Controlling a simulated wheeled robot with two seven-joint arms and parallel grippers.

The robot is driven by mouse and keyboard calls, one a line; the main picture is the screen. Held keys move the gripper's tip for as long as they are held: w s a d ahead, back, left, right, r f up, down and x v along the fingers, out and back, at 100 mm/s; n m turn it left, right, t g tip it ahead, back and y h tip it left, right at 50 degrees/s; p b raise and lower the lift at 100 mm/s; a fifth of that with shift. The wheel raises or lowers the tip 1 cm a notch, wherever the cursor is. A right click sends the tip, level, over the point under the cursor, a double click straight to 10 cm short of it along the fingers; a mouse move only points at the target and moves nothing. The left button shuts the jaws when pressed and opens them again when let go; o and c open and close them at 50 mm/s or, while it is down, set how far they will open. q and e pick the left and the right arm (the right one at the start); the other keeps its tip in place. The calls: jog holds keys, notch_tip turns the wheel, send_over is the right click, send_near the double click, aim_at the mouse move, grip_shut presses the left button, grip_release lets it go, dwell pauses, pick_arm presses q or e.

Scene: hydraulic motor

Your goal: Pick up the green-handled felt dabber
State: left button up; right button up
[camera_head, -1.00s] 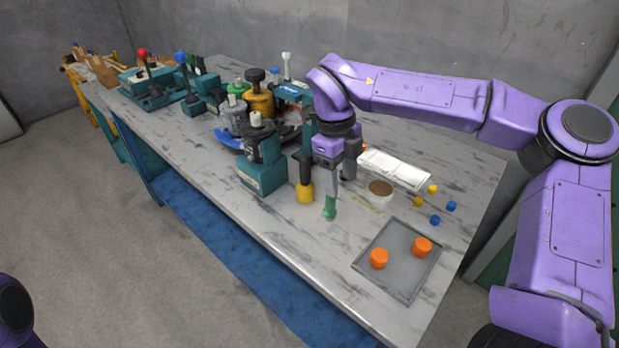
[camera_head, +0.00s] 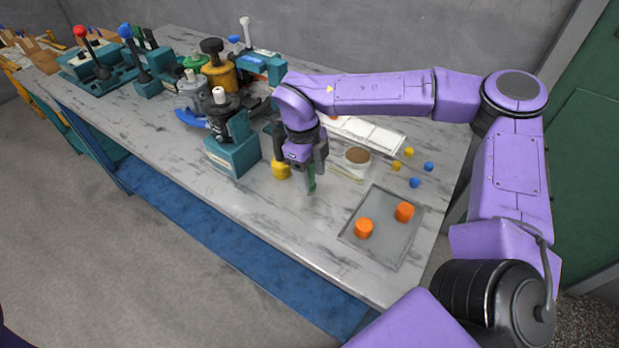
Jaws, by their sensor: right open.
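The green-handled felt dabber (camera_head: 312,182) stands on the grey marbled bench, a small green part of it showing at my right gripper's fingertips. The rest of it is hidden by the gripper. My right gripper (camera_head: 309,184) points down over the dabber, with its fingers low beside the green handle and open. I cannot tell whether the fingers touch it. My left gripper is out of view.
A yellow-based tool (camera_head: 281,171) stands close left of my gripper, and a teal block fixture (camera_head: 233,158) beyond it. A grey tray (camera_head: 385,243) with two orange caps lies to the right. A brown-topped round pot (camera_head: 357,157) stands behind.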

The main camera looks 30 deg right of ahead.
grip_shut()
jog(key=shift+r, duration=0.1)
